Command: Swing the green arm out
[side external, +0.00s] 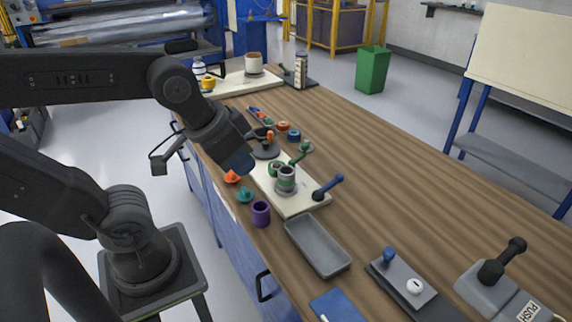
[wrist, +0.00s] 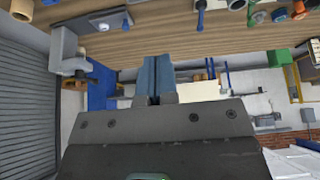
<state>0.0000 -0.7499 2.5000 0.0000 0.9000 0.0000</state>
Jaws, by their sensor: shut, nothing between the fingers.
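A green arm (side external: 299,154) with a round knob sticks up at the far side of a cream board on the bench, in the side view. A grey-and-green cylinder (side external: 286,179) stands on the board just nearer than the green arm. A blue arm (side external: 328,187) reaches out to the right. My gripper (side external: 240,163) is left of the green arm and apart from it; its height over the board is hard to judge. In the wrist view, my gripper's blue fingers (wrist: 155,76) are together and empty. I cannot identify the green arm surely there.
An orange-handled piece (side external: 268,143) stands behind the cylinder. Orange (side external: 232,177), teal (side external: 245,195) and purple (side external: 261,213) pieces line the bench's left edge. A grey tray (side external: 318,247) lies nearer.

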